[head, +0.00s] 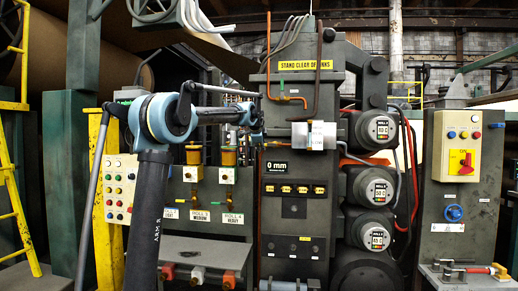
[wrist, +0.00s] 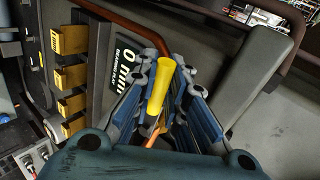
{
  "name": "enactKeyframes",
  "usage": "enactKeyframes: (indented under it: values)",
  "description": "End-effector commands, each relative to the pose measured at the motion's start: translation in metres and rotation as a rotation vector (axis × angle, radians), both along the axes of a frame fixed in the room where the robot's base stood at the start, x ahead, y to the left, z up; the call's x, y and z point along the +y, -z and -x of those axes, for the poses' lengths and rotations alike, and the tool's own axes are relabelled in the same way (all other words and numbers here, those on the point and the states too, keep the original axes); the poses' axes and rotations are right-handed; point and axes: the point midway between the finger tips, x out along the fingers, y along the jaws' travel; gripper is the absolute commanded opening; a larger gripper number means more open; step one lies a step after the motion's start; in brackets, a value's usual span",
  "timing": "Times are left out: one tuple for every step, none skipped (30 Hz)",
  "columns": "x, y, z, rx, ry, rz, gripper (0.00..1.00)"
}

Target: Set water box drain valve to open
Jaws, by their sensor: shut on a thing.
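In the wrist view, a yellow cylindrical handle (wrist: 159,88) with an orange rod at its lower end sits between the two blue-grey fingers of my gripper (wrist: 168,68). My gripper is shut on this handle. In the head view my gripper (head: 250,118) is at the left side of the dark machine column, just left of a silver box (head: 316,136) with a small label, perhaps the water box. The handle cannot be made out in the head view. No mark of the valve's open or closed position is readable.
A "0 mm" display (head: 277,167) and yellow blocks (head: 290,189) sit below on the column. Orange and brown pipes (head: 283,98) run close above my gripper. Labelled rolls (head: 377,128) stand at right.

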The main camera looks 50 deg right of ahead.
Motion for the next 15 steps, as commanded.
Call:
enactKeyframes:
  values:
    - [0.0018, 0.0003, -0.0027, 0.000, -0.004, -0.001, 0.14]
    - [0.0018, 0.0003, -0.0027, 0.000, -0.004, -0.001, 0.21]
    - [0.0016, 0.0003, -0.0024, 0.000, -0.004, -0.002, 0.30]
    - [0.0014, 0.0003, -0.0022, 0.000, -0.004, -0.002, 0.34]
    - [0.0012, 0.0002, -0.0019, 0.000, -0.003, -0.001, 0.34]
    - [0.0009, 0.0002, -0.0015, 0.000, -0.003, -0.001, 0.34]
    - [0.0008, 0.0002, -0.0014, 0.000, -0.003, -0.001, 0.34]
    - [0.0006, 0.0002, -0.0011, 0.000, -0.002, -0.002, 0.34]
    - [0.0004, 0.0002, -0.0008, 0.000, -0.002, -0.002, 0.34]
    - [0.0003, 0.0002, -0.0007, 0.000, -0.002, -0.002, 0.34]
    - [0.0001, 0.0002, -0.0004, 0.000, -0.002, -0.002, 0.34]
    - [0.0000, 0.0001, -0.0003, 0.000, -0.001, -0.001, 0.34]
    - [0.0001, 0.0000, -0.0001, 0.000, -0.001, -0.001, 0.34]
    - [0.0005, -0.0003, 0.0002, 0.000, -0.001, -0.001, 0.34]
    - [0.0013, -0.0011, 0.0009, -0.001, 0.000, -0.002, 0.34]
